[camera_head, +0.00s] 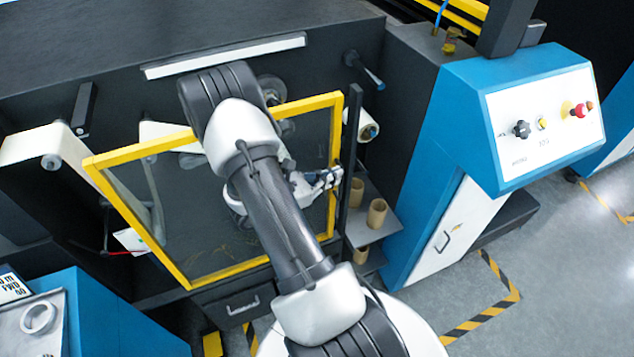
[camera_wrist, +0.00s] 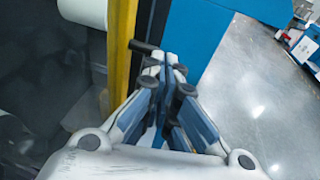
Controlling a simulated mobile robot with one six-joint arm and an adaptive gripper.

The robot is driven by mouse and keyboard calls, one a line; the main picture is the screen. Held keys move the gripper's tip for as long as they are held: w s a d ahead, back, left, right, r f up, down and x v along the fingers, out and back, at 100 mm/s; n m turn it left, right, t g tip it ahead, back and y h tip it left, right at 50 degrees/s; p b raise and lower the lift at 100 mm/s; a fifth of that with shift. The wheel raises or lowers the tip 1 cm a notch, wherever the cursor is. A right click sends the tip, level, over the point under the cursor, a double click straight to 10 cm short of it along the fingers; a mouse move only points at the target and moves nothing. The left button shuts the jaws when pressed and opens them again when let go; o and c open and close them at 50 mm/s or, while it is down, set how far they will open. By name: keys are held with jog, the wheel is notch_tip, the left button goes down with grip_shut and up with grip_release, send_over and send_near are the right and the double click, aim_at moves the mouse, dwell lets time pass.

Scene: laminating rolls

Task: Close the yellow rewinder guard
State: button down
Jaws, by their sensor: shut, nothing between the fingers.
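The yellow rewinder guard (camera_head: 146,226) is a yellow frame around a see-through panel. It stands in front of the dark machine face in the head view, its right edge beside a dark upright post (camera_head: 350,140). I cannot tell whether that edge meets the post. My gripper (camera_head: 336,177) is shut and empty at the guard's right edge. In the wrist view the guard's yellow edge bar (camera_wrist: 121,55) runs upright just left of my gripper (camera_wrist: 160,62). A short dark handle (camera_wrist: 143,46) sticks out by the fingertips; contact is unclear. My arm hides part of the panel.
A blue control console (camera_head: 465,95) with a red button stands to the right. Cardboard cores (camera_head: 377,213) sit on a shelf right of the guard. A white roll (camera_head: 45,145) is at the left. The floor (camera_head: 560,270) at the right is open.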

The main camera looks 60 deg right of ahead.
jog(key=shift+s+d, duration=0.75)
jog(key=shift+d, duration=0.35)
jog(key=p+v, duration=0.1)
jog(key=v, duration=1.3)
jog(key=shift+a+r, duration=0.1)
